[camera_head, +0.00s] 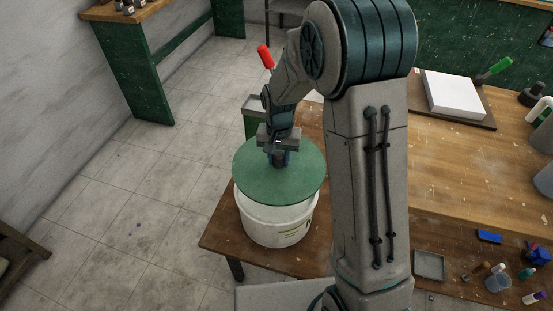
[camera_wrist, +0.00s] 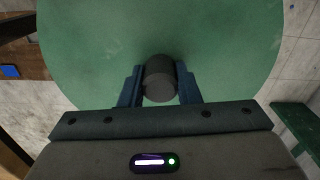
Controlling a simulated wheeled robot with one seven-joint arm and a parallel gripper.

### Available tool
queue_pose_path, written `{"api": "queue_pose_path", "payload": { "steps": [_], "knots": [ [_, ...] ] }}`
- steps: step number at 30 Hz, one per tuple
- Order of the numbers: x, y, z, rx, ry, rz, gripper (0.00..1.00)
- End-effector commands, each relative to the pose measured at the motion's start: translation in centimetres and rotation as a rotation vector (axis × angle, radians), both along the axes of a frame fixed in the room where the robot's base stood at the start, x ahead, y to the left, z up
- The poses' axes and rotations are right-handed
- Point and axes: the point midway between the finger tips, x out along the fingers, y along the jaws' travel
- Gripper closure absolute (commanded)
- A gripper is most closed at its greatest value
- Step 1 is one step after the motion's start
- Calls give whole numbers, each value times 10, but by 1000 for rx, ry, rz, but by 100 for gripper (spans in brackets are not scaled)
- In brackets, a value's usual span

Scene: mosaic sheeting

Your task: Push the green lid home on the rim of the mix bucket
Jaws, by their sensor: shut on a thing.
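The green lid (camera_head: 262,178) is a round disc lying over the top of the white mix bucket (camera_head: 275,225). Its edge reaches out past the bucket's wall. Whether it is seated on the rim or only rests there, I cannot tell. The lid's green top (camera_wrist: 90,60) fills most of the wrist view, with a dark round knob (camera_wrist: 159,78) at its middle. My gripper (camera_head: 279,160) is above the lid's centre, pointing down, with its two blue fingers on either side of the knob. In the wrist view my gripper (camera_wrist: 160,88) is shut on the knob. The bucket's rim is hidden under the lid.
The bucket stands on a low brown wooden table (camera_head: 222,235). A red-handled tool (camera_head: 265,57) and a grey tray (camera_head: 253,104) are behind it. At right, a wooden bench (camera_head: 455,170) holds a white block (camera_head: 453,95), small bottles and blue pieces.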

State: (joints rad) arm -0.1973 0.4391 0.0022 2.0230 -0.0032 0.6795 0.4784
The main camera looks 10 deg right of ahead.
Motion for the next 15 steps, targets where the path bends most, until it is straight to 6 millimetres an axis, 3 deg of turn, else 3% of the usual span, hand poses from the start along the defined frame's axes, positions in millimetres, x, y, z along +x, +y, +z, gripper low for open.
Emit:
{"api": "queue_pose_path", "payload": {
  "steps": [15],
  "knots": [
    [-6, 11, -1, 2, -2, -25, 100]
  ]
}}
